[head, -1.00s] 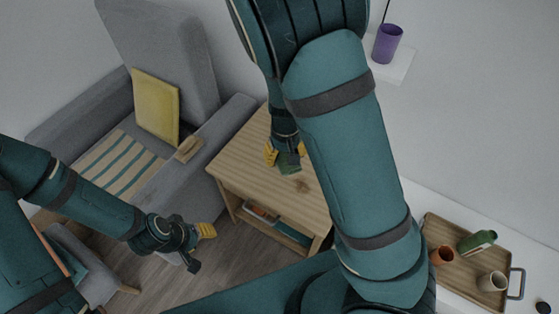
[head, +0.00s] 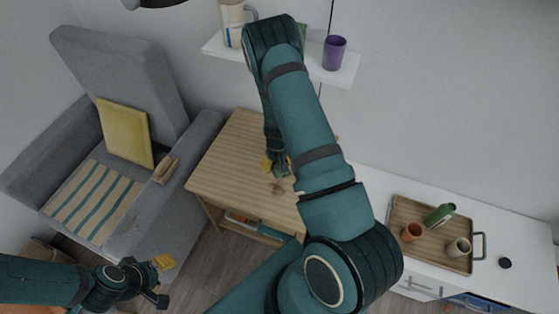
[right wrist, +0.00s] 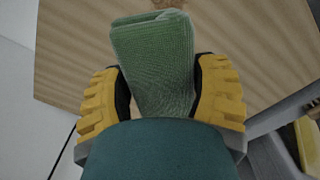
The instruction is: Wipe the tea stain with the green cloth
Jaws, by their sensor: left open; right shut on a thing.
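The green cloth (right wrist: 152,60) is folded and pinched between the yellow fingers of my right gripper (right wrist: 160,105) in the right wrist view. In the head view, my right gripper (head: 275,165) is over the wooden side table (head: 232,150), with only a small part of the cloth (head: 282,171) showing. The brown tea stain (head: 278,188) lies on the tabletop just nearer than the cloth. Its edge shows at the top of the right wrist view (right wrist: 166,3). I cannot tell whether the cloth touches the table. My left gripper (head: 161,281) is open and empty, low at the left.
A grey armchair (head: 200,140) with a yellow cushion (head: 124,132) stands left of the table. A tray (head: 400,215) with cups and a green bottle sits on the white desk (head: 520,225) at right. A wall shelf (head: 345,76) holds a purple cup (head: 334,53).

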